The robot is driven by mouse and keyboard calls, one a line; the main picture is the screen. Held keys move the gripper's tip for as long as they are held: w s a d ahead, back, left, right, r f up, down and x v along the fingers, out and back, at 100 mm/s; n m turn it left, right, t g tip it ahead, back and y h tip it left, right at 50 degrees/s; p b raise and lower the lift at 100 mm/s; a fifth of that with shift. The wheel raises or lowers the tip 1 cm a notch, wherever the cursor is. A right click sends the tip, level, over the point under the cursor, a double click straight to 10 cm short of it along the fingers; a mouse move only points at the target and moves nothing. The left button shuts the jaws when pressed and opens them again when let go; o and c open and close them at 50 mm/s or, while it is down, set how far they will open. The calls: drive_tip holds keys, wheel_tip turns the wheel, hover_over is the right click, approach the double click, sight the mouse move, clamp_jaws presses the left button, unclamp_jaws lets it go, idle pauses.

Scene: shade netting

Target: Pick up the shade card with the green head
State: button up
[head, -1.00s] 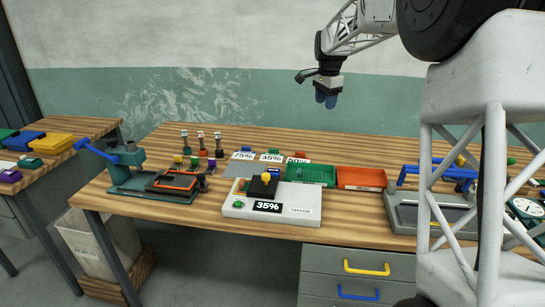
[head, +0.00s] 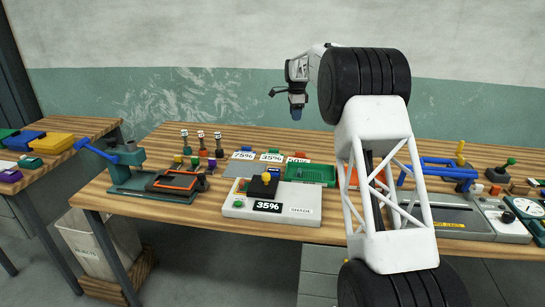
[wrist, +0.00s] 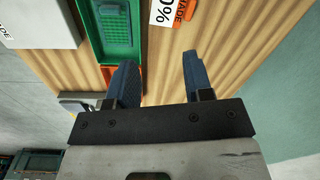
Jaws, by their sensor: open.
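The shade card with the green head (head: 271,156) is marked 35% and stands at the back of the bench in the head view. It is between a blue-headed 75% card (head: 243,155) and a red-headed 50% card (head: 298,159). The wrist view shows part of one card with an orange-red head (wrist: 163,14) at its top edge; the green-headed card is not seen there. My gripper (head: 297,112) is open and empty, above and behind the cards, near the wall. Its parted blue fingers (wrist: 157,65) hang over bare wood in the wrist view.
A green tray (wrist: 137,30) and an orange tray (wrist: 137,75) lie in front of the cards. Several small bottles (head: 201,143) stand left of the cards. My arm hides much of the orange tray.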

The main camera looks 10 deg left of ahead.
sight(276, 149)
drive_tip(key=w+a+f+m, duration=0.1)
drive_tip(key=w+a+f, duration=0.2)
drive_tip(key=f, duration=0.2)
drive_tip(key=w+a+f+m, duration=0.1)
drive_tip(key=w+a+f, duration=0.2)
drive_tip(key=f, duration=0.1)
drive_tip(key=w+a+f+m, duration=0.1)
drive_tip(key=w+a+f, duration=0.2)
drive_tip(key=f, duration=0.2)
drive_tip(key=shift+a+f, duration=0.35)
drive_tip(key=shift+f, duration=0.15)
drive_tip(key=shift+f, duration=1.15)
drive_tip(key=shift+f, duration=0.15)
drive_tip(key=shift+f, duration=2.45)
drive_tip(key=shift+c, duration=0.3)
clamp_jaws()
